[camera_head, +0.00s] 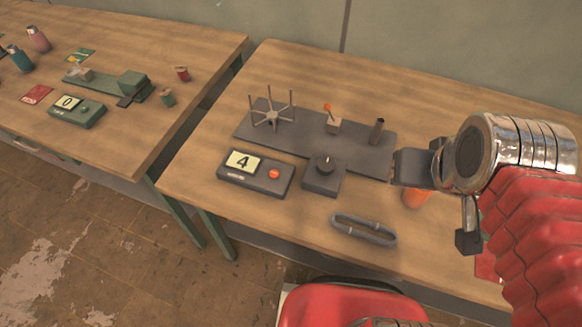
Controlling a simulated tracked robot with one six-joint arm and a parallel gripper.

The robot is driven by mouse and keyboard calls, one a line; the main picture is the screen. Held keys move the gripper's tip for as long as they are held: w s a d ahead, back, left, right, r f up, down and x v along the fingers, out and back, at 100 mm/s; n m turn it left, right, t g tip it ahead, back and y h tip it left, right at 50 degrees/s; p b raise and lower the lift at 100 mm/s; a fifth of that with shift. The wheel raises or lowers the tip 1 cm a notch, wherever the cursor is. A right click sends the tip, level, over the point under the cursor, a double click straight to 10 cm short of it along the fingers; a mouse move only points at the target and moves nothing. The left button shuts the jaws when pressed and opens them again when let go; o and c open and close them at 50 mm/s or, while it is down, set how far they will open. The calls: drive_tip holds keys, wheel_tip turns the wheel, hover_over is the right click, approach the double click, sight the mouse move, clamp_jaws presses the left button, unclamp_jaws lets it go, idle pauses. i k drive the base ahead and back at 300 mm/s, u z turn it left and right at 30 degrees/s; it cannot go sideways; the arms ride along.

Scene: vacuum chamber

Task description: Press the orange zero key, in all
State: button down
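The orange zero key (274,174) is a small round button on the right part of a dark counter box (251,182). The box's pale display (242,161) reads 4. The box lies near the middle of the nearer wooden table, in front of a dark grey base plate. My gripper (440,206) is at the right, well apart from the key. Its two dark fingers are spread with nothing held between them.
The base plate (255,137) carries a pronged reel (271,118), an orange-tipped lever (331,122) and a short dark post (377,130). A knob box (323,175) stands just right of the counter. A grey loop (363,229) lies in front. Another table with a counter (76,110) reading 0 is left.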

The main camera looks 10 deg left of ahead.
sight(274, 173)
drive_tip(key=z, duration=0.2)
drive_tip(key=k, duration=1)
drive_tip(key=u, duration=1.45)
drive_tip(key=i, duration=1)
drive_tip(key=u, duration=0.1)
